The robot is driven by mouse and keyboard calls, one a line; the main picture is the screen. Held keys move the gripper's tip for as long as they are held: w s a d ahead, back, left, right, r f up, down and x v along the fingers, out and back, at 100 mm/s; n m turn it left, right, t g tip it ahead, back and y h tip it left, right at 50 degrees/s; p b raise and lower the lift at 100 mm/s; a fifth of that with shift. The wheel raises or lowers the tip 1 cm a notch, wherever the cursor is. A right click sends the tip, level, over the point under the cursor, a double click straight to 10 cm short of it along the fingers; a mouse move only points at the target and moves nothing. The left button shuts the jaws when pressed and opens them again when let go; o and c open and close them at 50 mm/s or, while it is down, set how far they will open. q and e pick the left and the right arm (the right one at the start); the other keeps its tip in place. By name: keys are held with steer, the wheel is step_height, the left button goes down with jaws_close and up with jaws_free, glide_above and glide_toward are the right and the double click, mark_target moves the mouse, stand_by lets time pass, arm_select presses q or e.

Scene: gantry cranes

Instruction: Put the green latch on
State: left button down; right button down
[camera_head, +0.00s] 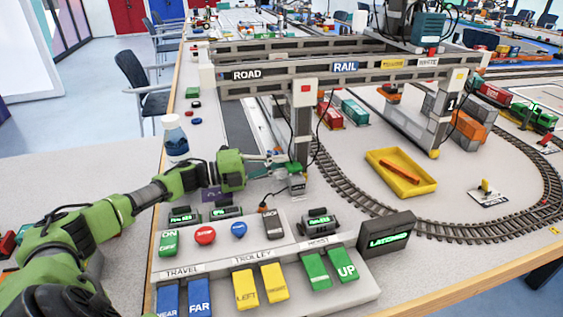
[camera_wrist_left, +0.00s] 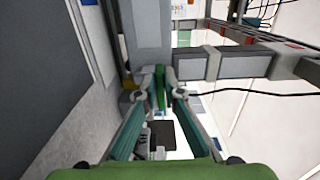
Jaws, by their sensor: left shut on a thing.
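My left gripper (camera_head: 281,158) reaches in from the left to the crane's near leg (camera_head: 302,125). In the left wrist view its two fingers (camera_wrist_left: 160,90) close together on the green latch (camera_wrist_left: 160,76), a narrow upright green piece against the grey leg. In the head view a green part of the latch (camera_head: 293,168) shows at the foot of the leg, above a small grey block (camera_head: 297,184). The fingers partly hide it. A dark display box (camera_head: 386,234) shows "LATCHED" in green letters. My right gripper is not in view.
A control panel (camera_head: 225,262) with colored buttons and paddles stands in front. The gantry beam (camera_head: 300,72) spans above, with cables hanging by the leg. A bottle (camera_head: 174,140), a yellow tray (camera_head: 401,184) and curved track (camera_head: 350,194) lie around it.

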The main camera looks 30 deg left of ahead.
arm_select(q)
steer(key=c, duration=2.4)
jaws_free()
steer(key=shift+f, duration=0.1)
steer(key=shift+c, duration=0.2)
